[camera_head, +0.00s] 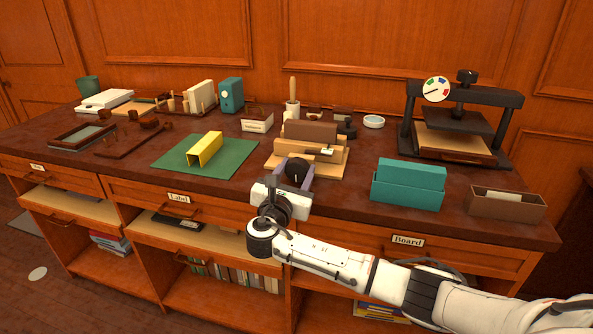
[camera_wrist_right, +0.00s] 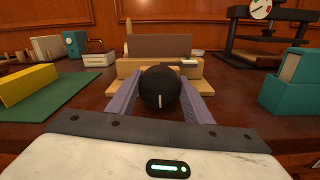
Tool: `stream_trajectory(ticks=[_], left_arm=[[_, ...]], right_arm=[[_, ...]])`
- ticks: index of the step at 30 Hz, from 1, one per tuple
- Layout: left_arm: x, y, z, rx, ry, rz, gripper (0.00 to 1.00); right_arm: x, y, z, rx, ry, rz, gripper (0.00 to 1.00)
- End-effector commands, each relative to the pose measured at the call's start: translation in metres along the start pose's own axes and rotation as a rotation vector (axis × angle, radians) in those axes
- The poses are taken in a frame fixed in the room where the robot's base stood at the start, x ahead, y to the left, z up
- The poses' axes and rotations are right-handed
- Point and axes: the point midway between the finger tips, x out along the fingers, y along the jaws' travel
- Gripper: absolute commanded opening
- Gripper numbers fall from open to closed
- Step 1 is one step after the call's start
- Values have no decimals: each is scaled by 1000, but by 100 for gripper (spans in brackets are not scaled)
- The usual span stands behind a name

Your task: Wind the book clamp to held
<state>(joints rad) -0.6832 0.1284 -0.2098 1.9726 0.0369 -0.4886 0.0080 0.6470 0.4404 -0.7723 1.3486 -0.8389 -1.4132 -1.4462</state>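The book clamp (camera_head: 330,158) is a pale wooden block on a base at the front middle of the bench, with a brown block (camera_head: 311,130) upright in it. The clamp also shows in the right wrist view (camera_wrist_right: 125,68). Its round black knob (camera_head: 297,171) faces me, and a short white mark on the knob (camera_wrist_right: 160,88) stands near vertical at its lower part. My right gripper (camera_head: 294,176) has its purple fingers on either side of the knob, seemingly touching it; the fingers also show in the right wrist view (camera_wrist_right: 160,95). My left gripper is out of view.
A green mat (camera_head: 233,161) with a yellow folded piece (camera_head: 205,149) lies left of the clamp. A teal box (camera_head: 407,190) and a brown open box (camera_head: 508,207) stand to the right. A black press (camera_head: 407,136) with a dial (camera_head: 436,90) stands behind them.

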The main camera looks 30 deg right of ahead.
Motion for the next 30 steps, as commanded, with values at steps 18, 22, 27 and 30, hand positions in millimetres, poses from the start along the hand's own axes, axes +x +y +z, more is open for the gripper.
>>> stream_trajectory(ticks=[18,22,27,30], left_arm=[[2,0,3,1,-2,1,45],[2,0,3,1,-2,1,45],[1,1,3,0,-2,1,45],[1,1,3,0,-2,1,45]], right_arm=[[0,-2,-1,394,0,-1,24],[0,-2,-1,392,0,-1,24],[0,-2,-1,390,0,-1,65],[0,-2,-1,390,0,-1,65]])
